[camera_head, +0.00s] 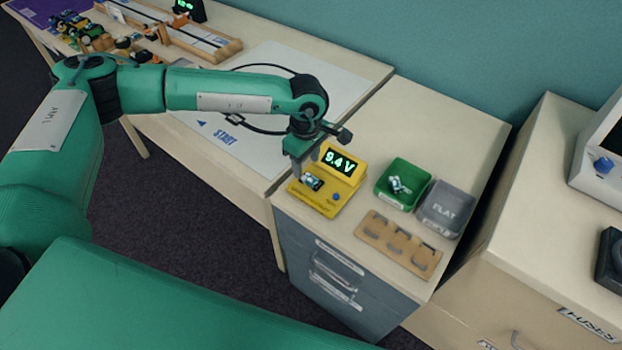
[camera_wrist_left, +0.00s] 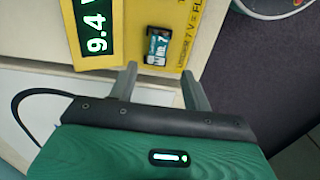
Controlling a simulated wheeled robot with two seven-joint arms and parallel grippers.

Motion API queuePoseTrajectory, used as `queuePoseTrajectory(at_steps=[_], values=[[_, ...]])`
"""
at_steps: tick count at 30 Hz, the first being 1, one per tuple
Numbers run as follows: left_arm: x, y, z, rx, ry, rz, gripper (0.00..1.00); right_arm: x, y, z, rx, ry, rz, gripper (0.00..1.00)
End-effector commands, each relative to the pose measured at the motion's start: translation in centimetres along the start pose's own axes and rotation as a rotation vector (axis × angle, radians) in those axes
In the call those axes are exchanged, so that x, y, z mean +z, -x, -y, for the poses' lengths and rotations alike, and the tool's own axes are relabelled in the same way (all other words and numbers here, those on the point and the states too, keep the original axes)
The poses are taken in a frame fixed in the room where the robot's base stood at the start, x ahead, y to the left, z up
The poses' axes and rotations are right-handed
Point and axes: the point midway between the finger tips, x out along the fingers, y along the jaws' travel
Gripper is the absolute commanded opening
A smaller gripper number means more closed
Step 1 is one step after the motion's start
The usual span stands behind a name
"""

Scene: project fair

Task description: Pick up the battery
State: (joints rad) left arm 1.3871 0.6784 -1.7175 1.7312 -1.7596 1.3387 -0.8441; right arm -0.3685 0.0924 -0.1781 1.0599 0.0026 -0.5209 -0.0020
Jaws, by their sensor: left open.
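The battery (camera_head: 312,182) lies on the front part of a yellow tester (camera_head: 331,207) whose display reads 9.4 V. In the left wrist view the battery (camera_wrist_left: 157,46) is small, dark and teal with light markings, on the yellow tester surface (camera_wrist_left: 122,15). My left gripper (camera_head: 303,168) is just above and beside the tester. In the left wrist view its two fingers (camera_wrist_left: 160,82) are apart, with nothing between them. The battery lies just beyond the fingertips, roughly in line with the gap. My right gripper is in neither view.
A green tray (camera_head: 382,190) holding small batteries and a grey tray marked FLAT (camera_head: 443,208) stand right of the tester. A white START board (camera_head: 255,145) covers the table to the left.

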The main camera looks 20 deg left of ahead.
Motion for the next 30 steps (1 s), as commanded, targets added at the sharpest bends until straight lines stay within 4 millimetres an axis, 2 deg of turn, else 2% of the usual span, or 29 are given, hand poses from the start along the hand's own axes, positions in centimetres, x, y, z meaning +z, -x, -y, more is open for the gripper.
queuePoseTrajectory(at_steps=[5, 8, 12, 21, 23, 28, 30], values=[[0.3, -1.3, -0.2, -0.003, 0.000, 0.001, 0.49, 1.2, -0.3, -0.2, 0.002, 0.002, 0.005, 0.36], [0.7, -2.8, -0.5, -0.002, -0.001, 0.001, 0.49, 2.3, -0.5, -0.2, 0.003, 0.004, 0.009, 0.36], [0.7, -4.7, -0.5, -0.002, 0.002, 0.001, 0.49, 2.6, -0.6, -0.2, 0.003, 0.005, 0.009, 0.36], [0.6, -5.3, -0.5, 0.000, 0.001, 0.001, 0.49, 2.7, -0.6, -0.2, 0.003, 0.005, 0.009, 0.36], [0.6, -5.3, -0.5, 0.000, 0.001, 0.001, 0.40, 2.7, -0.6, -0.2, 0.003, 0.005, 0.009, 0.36], [0.6, -5.3, -0.5, 0.000, 0.001, 0.001, 0.06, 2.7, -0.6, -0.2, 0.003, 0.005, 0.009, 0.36], [0.6, -5.3, -0.5, 0.000, 0.001, 0.001, 0.00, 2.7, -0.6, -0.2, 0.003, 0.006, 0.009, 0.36]])
